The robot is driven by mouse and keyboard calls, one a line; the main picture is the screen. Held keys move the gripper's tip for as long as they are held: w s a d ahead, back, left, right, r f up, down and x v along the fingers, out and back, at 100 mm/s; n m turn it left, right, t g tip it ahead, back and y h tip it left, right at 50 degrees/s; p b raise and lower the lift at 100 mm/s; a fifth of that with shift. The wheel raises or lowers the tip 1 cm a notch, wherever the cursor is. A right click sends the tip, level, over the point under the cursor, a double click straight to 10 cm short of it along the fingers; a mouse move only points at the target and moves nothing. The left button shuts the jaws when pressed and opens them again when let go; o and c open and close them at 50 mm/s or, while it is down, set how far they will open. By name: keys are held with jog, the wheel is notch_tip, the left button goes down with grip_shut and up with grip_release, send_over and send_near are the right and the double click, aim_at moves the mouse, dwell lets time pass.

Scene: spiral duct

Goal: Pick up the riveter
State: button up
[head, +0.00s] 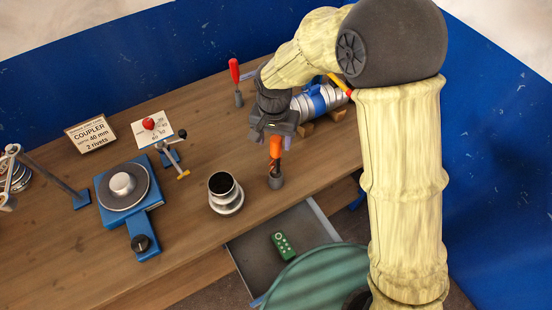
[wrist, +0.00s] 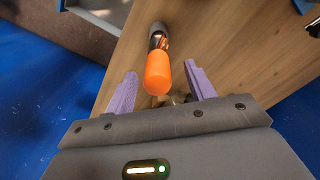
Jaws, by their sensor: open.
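An orange-handled tool (head: 275,148), seemingly the riveter, stands upright in a small grey holder (head: 276,181) near the table's front edge. In the wrist view its orange handle (wrist: 158,72) points toward the camera, with a metallic part beyond it. My gripper (head: 274,134) is above the tool, pointing down. In the wrist view the purple fingers of my gripper (wrist: 160,74) are apart, one on each side of the orange handle, with visible gaps. The head view does not show the fingers clearly.
A red-handled tool (head: 234,71) stands behind, and a blue-banded silver duct (head: 318,101) lies to the right. A round metal fitting (head: 226,198) stands front left. An open drawer (head: 250,257) holding a green remote-like object (head: 283,245) juts out below the wooden table (head: 200,120).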

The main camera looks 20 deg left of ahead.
jog(key=shift+d+f+p, duration=0.1)
jog(key=shift+f+p, duration=0.7)
jog(key=shift+f, duration=1.2)
jog(key=shift+r, duration=0.1)
jog(key=c, duration=1.1)
jog(key=shift+c, duration=0.2)
notch_tip(320, 180, up, 10)
jog(key=b, duration=0.3)
